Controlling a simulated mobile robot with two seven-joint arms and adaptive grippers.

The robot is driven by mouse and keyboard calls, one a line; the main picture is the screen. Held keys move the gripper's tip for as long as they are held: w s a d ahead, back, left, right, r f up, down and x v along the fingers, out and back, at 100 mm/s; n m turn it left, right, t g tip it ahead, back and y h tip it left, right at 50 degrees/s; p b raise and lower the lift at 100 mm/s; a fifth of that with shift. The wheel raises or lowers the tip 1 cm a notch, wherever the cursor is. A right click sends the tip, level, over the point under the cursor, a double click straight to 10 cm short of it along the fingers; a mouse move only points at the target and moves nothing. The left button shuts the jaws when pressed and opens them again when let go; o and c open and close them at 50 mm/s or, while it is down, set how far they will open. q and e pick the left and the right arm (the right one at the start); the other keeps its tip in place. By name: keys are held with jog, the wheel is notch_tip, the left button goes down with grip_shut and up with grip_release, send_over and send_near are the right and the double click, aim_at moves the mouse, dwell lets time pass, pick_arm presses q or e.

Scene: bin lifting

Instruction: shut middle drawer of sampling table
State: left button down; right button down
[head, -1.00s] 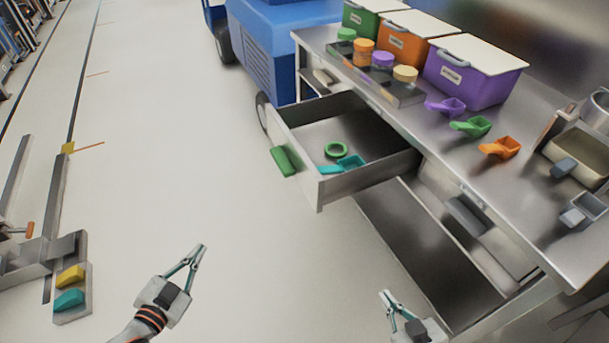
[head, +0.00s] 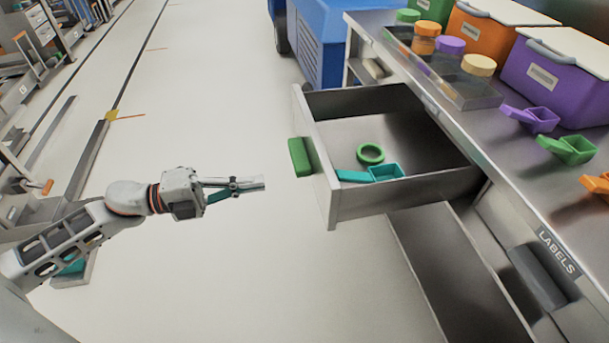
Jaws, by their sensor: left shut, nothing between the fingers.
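The sampling table (head: 500,122) stands on the right with a steel top. Its middle drawer (head: 328,185) is pulled out toward the left, with a green handle (head: 300,157) on its front. A green ring (head: 370,154) and a teal scoop (head: 385,173) lie inside it. My left gripper (head: 262,183) is shut and empty, left of the drawer front and a little lower in the picture than the handle, apart from it. My right gripper is out of view.
A closed drawer with a grey handle (head: 537,278) sits at the lower right, beside a "LABELS" tag. Bins, jars and scoops stand on the tabletop, including a purple bin (head: 560,85). A blue machine (head: 335,40) stands behind. The floor left of the drawer is clear.

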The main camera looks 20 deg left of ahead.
aim_at(316, 174)
pick_arm(q)
jog(key=x, duration=0.9)
jog(key=shift+w+d, duration=0.25)
jog(key=shift+d, duration=0.05)
jog(key=shift+w+d, duration=0.15)
jog(key=shift+d, duration=0.1)
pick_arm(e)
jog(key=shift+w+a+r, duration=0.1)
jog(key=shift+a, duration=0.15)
pick_arm(q)
jog(key=shift+d, duration=0.1)
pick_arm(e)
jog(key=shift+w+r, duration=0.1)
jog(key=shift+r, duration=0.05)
